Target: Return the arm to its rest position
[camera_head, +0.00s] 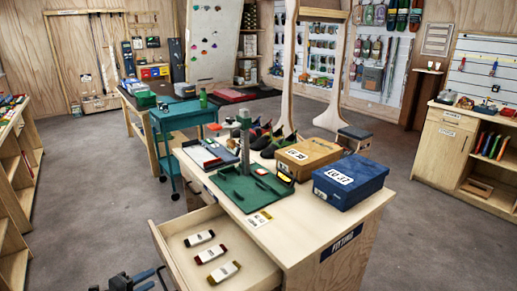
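My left gripper (150,277) shows as dark parts at the bottom edge, left of the open drawer (176,262). It is cut off by the frame, and I cannot tell whether its fingers are open or shut. I see nothing held in it. My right gripper is not in view. The drawer is pulled out from the wooden fitting bench (318,232) and holds three small labelled items (211,254) lying in a row. The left gripper looks apart from the drawer.
On the bench are a green foot-measuring device (250,187), a tan box (307,155), a blue box (349,178) and several climbing shoes (268,141). A teal cart (185,117) stands behind it. Shelves (15,165) stand at left; grey floor (95,200) between is clear.

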